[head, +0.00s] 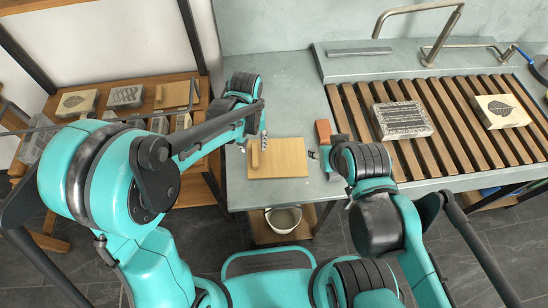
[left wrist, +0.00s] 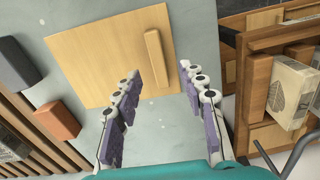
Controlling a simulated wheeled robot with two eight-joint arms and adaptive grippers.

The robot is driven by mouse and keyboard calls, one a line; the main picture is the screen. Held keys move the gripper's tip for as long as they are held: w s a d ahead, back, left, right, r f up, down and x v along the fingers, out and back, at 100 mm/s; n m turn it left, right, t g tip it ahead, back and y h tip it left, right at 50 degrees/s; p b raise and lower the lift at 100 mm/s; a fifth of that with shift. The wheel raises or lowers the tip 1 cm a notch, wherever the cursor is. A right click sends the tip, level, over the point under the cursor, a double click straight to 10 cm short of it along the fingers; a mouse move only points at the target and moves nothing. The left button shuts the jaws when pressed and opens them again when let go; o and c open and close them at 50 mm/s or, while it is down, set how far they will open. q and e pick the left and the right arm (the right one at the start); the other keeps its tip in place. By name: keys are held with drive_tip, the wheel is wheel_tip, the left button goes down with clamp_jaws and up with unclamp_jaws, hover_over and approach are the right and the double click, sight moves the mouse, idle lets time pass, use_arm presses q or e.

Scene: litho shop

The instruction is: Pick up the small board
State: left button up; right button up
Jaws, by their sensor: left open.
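A light wooden board (head: 285,158) with a raised wooden handle bar (head: 255,153) lies flat on the grey bench top. In the left wrist view the board (left wrist: 100,55) lies beyond my fingers, its handle (left wrist: 154,58) nearly in line with the gap between them. My left gripper (head: 254,140) is open and empty at the board's handle side. Both purple-padded fingers of this gripper (left wrist: 159,70) show apart in the left wrist view. My right gripper (head: 316,155) is just right of the board; its jaws are too small to read.
A brown block (head: 323,131) stands behind my right gripper. A slatted wooden rack (head: 458,140) at right carries a grey stone slab (head: 403,119) and a leaf-printed block (head: 500,111). A shelf unit (head: 205,165) at left holds more blocks. A white bucket (head: 284,218) stands below the bench.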

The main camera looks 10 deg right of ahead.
sight(255, 155)
use_arm(q)
drive_tip(key=f+b, duration=0.1)
drive_tip(key=f, duration=0.2)
drive_tip(key=f+b, duration=0.1)
drive_tip(key=f, duration=0.2)
drive_tip(key=shift+d+b, duration=0.2)
drive_tip(key=shift+b, duration=0.1)
drive_tip(key=shift+r, duration=0.15)
clamp_jaws()
